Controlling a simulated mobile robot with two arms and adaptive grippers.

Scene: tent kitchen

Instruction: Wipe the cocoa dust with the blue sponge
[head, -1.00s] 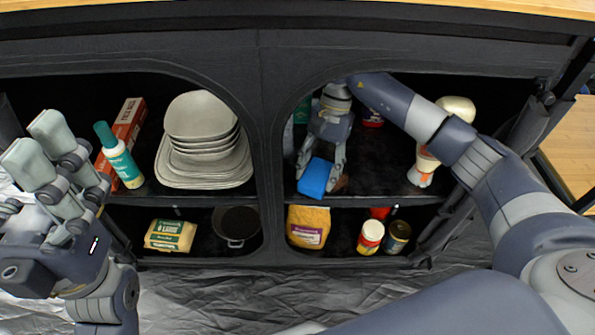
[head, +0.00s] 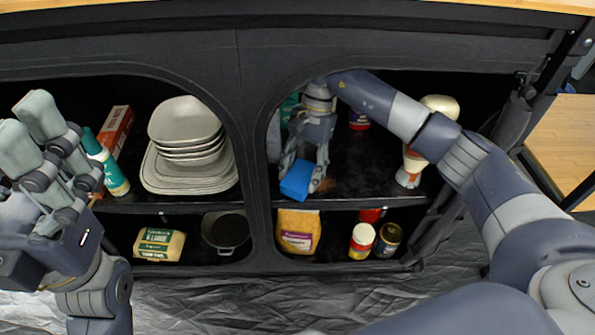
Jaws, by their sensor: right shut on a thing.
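The blue sponge (head: 297,180) is on the upper shelf of the right-hand cabinet opening, near its front left. My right gripper (head: 305,172) reaches in from above and is shut on the sponge, pointing down. A faint brown patch (head: 328,185), which looks like the cocoa dust, shows on the dark shelf just right of the sponge. Its full extent is hard to tell in the shade and behind the gripper. My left gripper (head: 27,125) is raised at the left edge of the view, its fingers apart and empty, away from the sponge.
A cream-topped bottle (head: 411,165) stands right on the same shelf, and a dark jar (head: 359,119) behind. Stacked plates (head: 186,150) and a teal-capped bottle (head: 107,165) are left of the divider (head: 256,170). Packets, a pan and jars fill the lower shelf. The upper shelf's right middle is clear.

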